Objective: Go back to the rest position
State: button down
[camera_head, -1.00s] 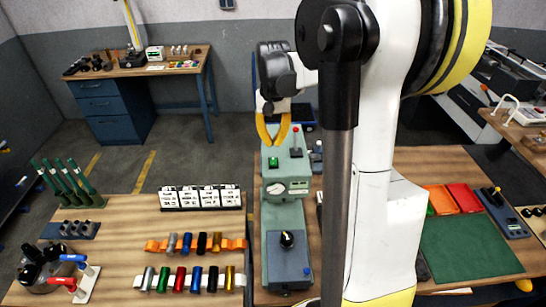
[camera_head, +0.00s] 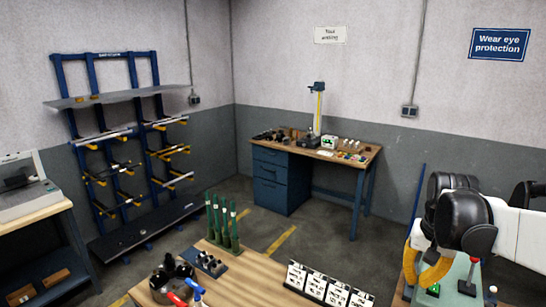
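How far the fingertips are from the machine I cannot tell. My white arm comes in from the right edge.
A wooden bench (camera_head: 240,278) in front carries green upright tools (camera_head: 222,225), white labelled cards (camera_head: 325,287) and red and blue handled tools. A blue rack (camera_head: 125,150) stands at the left wall, a blue-drawer desk (camera_head: 285,185) at the back. Open floor lies between.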

jog(key=s+a+f+n+t+b, duration=0.2)
jog(key=s+a+f+b, duration=0.2)
jog(key=f+b, duration=0.4)
jog(key=s+a+f+n+t+b, duration=0.1)
jog(key=s+a+f+n+b, duration=0.1)
jog(key=s+a+f+b, duration=0.2)
jog(key=s+a+f+n+t+b, duration=0.1)
jog(key=s+a+f+t+b, duration=0.1)
jog(key=a+f+b, duration=0.7)
notch_tip(320, 180, down, 4)
jog(key=s+b, duration=0.1)
jog(key=b, duration=0.2)
jog(key=shift+s+a+f+n+t+y, duration=0.2)
jog(key=shift+s+n+t+y, duration=0.1)
jog(key=shift+s+n, duration=0.1)
